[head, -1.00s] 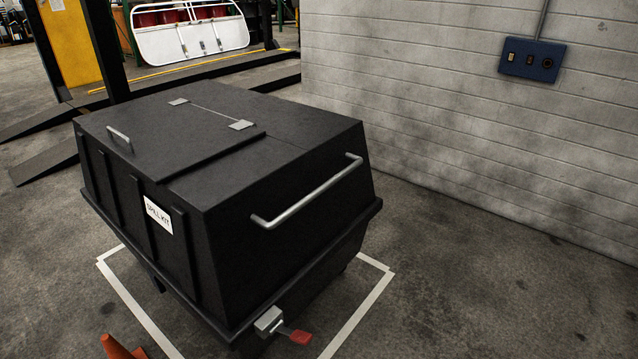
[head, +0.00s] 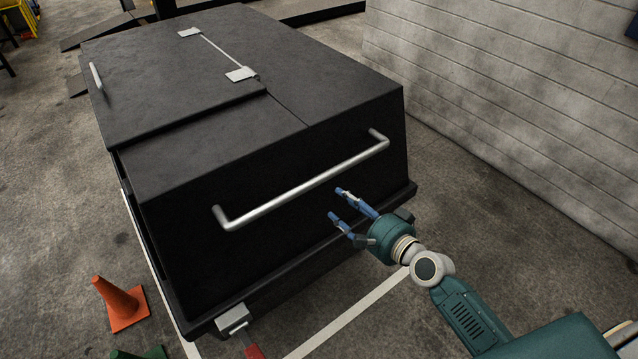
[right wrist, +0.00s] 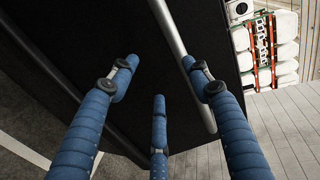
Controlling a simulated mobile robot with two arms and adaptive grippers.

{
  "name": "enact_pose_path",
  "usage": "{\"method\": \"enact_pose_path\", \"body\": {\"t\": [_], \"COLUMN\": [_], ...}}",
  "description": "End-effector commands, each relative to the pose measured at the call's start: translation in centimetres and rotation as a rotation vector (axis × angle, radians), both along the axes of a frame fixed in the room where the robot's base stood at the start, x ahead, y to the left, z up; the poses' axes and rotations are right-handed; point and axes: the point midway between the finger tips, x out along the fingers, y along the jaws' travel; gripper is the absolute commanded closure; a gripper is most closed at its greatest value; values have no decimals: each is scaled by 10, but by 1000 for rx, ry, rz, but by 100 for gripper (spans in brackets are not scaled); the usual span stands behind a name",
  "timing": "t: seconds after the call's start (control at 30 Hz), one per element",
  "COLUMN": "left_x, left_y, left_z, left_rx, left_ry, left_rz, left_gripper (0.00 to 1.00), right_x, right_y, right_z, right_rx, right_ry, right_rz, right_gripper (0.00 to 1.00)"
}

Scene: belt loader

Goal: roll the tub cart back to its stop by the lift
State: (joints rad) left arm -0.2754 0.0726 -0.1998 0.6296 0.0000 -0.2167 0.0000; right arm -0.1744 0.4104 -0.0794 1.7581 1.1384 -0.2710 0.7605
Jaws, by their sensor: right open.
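The black tub cart (head: 200,180) stands close in front of me, its lid shut. Its silver push handle (head: 305,183) runs across the near end, and it also shows in the right wrist view (right wrist: 176,45). My right gripper (head: 336,203) is open and empty, with its blue fingers just below the handle's right half. In the right wrist view the spread fingers (right wrist: 160,70) face the cart end, with the bar beyond them. No finger is closed around the bar; contact is unclear. My left gripper is not in view.
An orange cone (head: 119,303) stands left of the cart's near corner. A red pedal (head: 253,352) sits low at that corner. White floor lines (head: 350,315) run beneath the cart. A grey block wall (head: 510,110) stands to the right. Dark lift ramps (head: 100,30) lie behind.

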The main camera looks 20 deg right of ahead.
Motion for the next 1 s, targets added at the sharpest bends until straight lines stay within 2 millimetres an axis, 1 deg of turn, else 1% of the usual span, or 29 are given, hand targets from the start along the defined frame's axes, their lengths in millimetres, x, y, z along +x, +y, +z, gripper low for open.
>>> {"method": "enact_pose_path", "body": {"t": [0.03,0.13,0.27,0.3,0.43,0.57,0.7,0.83,1.0], "left_x": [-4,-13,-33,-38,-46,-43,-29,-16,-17], "left_y": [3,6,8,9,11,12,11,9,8], "left_z": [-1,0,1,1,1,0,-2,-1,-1], "left_rx": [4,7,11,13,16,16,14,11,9], "left_ry": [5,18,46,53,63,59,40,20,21], "left_rz": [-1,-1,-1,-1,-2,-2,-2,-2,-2], "left_gripper": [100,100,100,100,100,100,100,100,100], "right_x": [2,9,26,34,58,78,94,100,102], "right_y": [3,7,13,16,25,32,38,40,40], "right_z": [10,19,17,15,9,4,-1,-2,-3], "right_rx": [26,49,50,50,48,46,45,44,44], "right_ry": [-11,-21,-21,-21,-21,-21,-21,-20,-19], "right_rz": [5,6,5,6,6,6,6,5,5], "right_gripper": [51,51,51,51,51,51,51,51,51]}}
